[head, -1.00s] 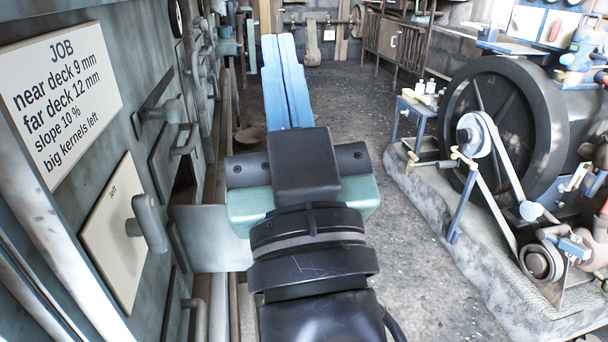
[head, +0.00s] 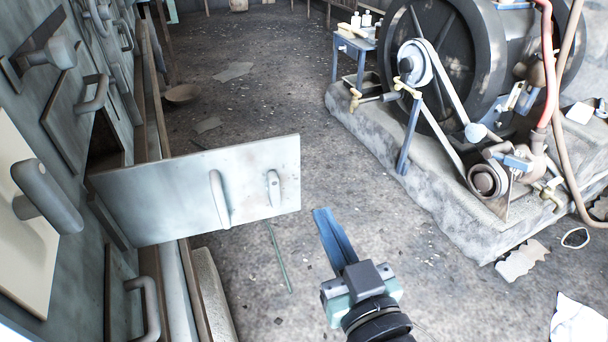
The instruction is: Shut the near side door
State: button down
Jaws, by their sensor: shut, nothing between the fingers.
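The near side door (head: 170,195) is a pale grey-green metal panel standing open. It juts out to the right from the machine wall on the left, in the head view. A bar handle (head: 218,198) and a smaller fitting (head: 273,188) are on the face toward me. My gripper (head: 322,215) has long blue fingers, pressed together and empty. Its tips appear just below and right of the door's lower free corner, seemingly apart from it, though the depth gap is hard to judge. The dark opening (head: 105,145) in the wall shows partly above the door; the rest is hidden behind it.
The machine wall (head: 75,110) with several handles lines the left side. A belt-driven engine with a flywheel (head: 395,75) stands on a stone plinth (head: 435,185) at right. Paper scraps (head: 522,258) and a thin green rod (head: 278,258) lie on the otherwise open floor.

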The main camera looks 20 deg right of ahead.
aim_at(298, 164)
jog(key=w, duration=0.3)
jog(key=w+b, duration=0.1)
jog(key=w, duration=0.2)
jog(key=w+b, duration=0.1)
jog(key=w, duration=0.3)
jog(key=shift+w+d, duration=0.1)
jog(key=shift+d, duration=0.25)
jog(key=shift+w, duration=0.1)
